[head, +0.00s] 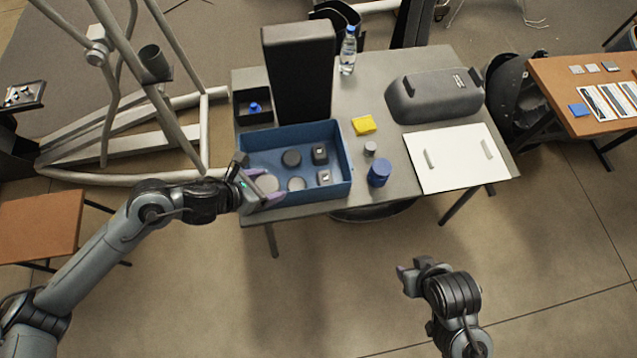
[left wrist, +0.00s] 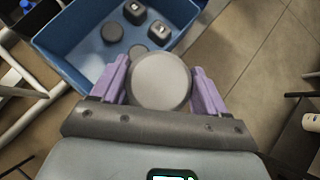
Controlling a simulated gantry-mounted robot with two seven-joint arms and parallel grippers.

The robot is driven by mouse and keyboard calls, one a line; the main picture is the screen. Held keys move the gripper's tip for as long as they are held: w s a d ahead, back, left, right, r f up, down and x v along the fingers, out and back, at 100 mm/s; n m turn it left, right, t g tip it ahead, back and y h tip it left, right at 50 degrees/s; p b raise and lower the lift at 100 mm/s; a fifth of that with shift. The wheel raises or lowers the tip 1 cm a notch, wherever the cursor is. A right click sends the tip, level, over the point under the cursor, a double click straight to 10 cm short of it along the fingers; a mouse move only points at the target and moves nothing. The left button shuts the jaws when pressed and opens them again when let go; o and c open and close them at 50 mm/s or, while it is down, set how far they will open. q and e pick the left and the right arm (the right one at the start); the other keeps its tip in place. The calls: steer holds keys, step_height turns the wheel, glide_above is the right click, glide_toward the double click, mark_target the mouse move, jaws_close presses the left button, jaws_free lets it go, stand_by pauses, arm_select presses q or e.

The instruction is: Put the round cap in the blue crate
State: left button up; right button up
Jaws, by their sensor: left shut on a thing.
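The round cap (head: 266,184) is a light grey disc held in my left gripper (head: 265,190). In the left wrist view the cap (left wrist: 160,80) sits between the two purple fingers, which are shut on it. The blue crate (head: 325,193) stands on the grey table, with several dark and grey parts inside. In the head view the cap overlaps the crate's front left corner; its height above the rim is hard to tell. In the left wrist view the crate (left wrist: 82,52) lies beyond the cap. My right gripper (head: 414,277) is away from the table's front; its jaw state is unclear.
A black upright panel (head: 299,75) and a dark bin (head: 253,107) stand behind the crate. A blue round container (head: 379,173), a yellow block (head: 364,125) and a small grey cylinder (head: 370,148) are to its right. A white board (head: 458,160) lies farther right.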

arm_select(q)
steer(key=w+a+f, duration=0.3)
steer(key=w+f, duration=0.2)
steer(key=f, duration=0.2)
steer(key=w+a+f+b, duration=0.1)
steer(key=w+a+f, duration=0.3)
steer(key=f, duration=0.3)
steer(key=shift+w, duration=0.35)
arm_select(e)
steer(key=shift+f, duration=0.85)
arm_select(q)
steer(key=shift+a, duration=0.1)
arm_select(e)
steer(key=shift+a+f, duration=0.1)
arm_select(q)
steer(key=shift+f+b, duration=0.6)
steer(key=shift+b, duration=0.25)
arm_select(e)
steer(key=shift+f, duration=0.75)
